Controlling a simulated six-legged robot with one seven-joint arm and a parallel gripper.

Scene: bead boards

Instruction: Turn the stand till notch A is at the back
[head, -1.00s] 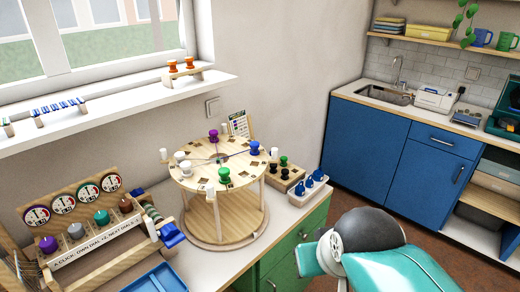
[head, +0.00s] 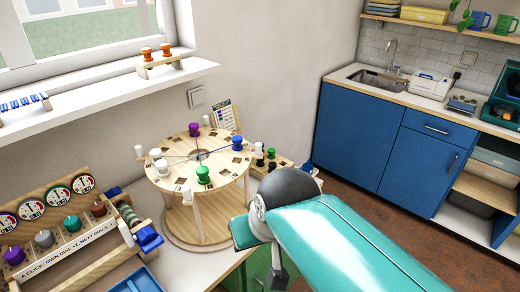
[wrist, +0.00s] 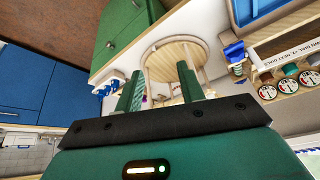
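The stand (head: 222,183) is a round wooden turntable on posts above a round base, on the counter in the head view. Its top carries a purple spool (head: 194,129), a blue spool (head: 237,143), a green spool (head: 203,175) and several white pegs. Dark marks lie around its rim; I cannot read which is notch A. The stand also shows upside down in the wrist view (wrist: 150,48), beyond my fingers. My gripper (wrist: 159,75) is open and empty, its two green fingers apart and short of the stand.
A dial rack (head: 75,235) and a blue tray (head: 135,281) stand left of the stand. The window shelf (head: 105,98) overhangs at the back left.

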